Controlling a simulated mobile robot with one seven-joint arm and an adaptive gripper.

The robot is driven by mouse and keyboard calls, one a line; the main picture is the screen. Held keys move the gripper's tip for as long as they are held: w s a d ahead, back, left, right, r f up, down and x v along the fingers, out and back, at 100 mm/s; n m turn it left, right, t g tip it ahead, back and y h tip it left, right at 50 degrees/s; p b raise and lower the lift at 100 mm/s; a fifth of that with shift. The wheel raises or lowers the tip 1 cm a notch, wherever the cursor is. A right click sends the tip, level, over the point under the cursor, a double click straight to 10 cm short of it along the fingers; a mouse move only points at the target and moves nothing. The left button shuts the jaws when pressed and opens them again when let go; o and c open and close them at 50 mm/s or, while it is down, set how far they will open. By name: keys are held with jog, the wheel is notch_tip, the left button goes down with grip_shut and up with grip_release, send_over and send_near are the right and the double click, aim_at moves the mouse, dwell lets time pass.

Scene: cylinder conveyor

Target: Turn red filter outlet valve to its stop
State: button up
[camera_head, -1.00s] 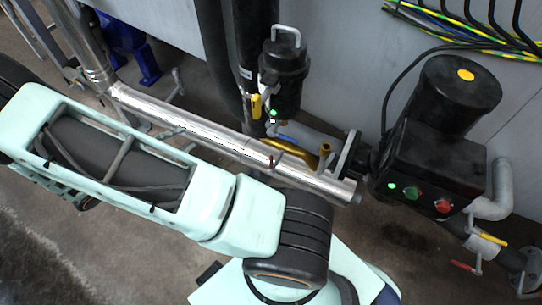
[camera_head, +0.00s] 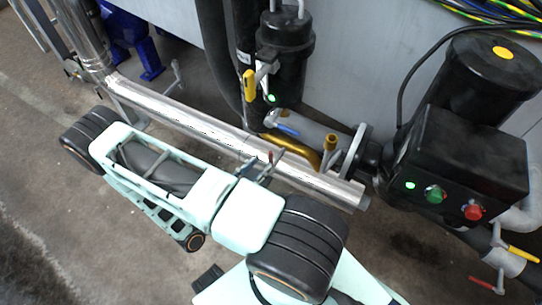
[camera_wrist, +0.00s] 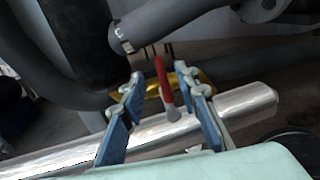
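A red valve lever (camera_wrist: 164,84) stands up from a shiny metal pipe (camera_wrist: 245,107) in the wrist view. My gripper (camera_wrist: 160,88) is open, with one blue finger on each side of the red lever. Whether either finger touches the lever I cannot tell. In the head view my gripper (camera_head: 262,167) is at the shiny pipe (camera_head: 195,125), and the red lever (camera_head: 270,157) shows small beside it. The black filter housing (camera_head: 284,60) stands behind the pipe, with a yellow lever (camera_head: 249,84) on its left.
A brass pipe (camera_head: 300,152) and a blue lever (camera_head: 288,130) lie just behind the shiny pipe. A black motor unit (camera_head: 465,155) with a green and a red button is at the right. Another red lever (camera_head: 487,283) and a yellow lever (camera_head: 523,253) are at lower right.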

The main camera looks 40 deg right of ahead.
aim_at(269, 157)
jog(key=d, duration=0.2)
jog(key=w+d, duration=0.1)
jog(key=d, duration=0.2)
jog(key=shift+w+d+b, duration=0.1)
jog(key=shift+d+b, duration=0.25)
jog(key=shift+c, duration=0.6)
grip_shut()
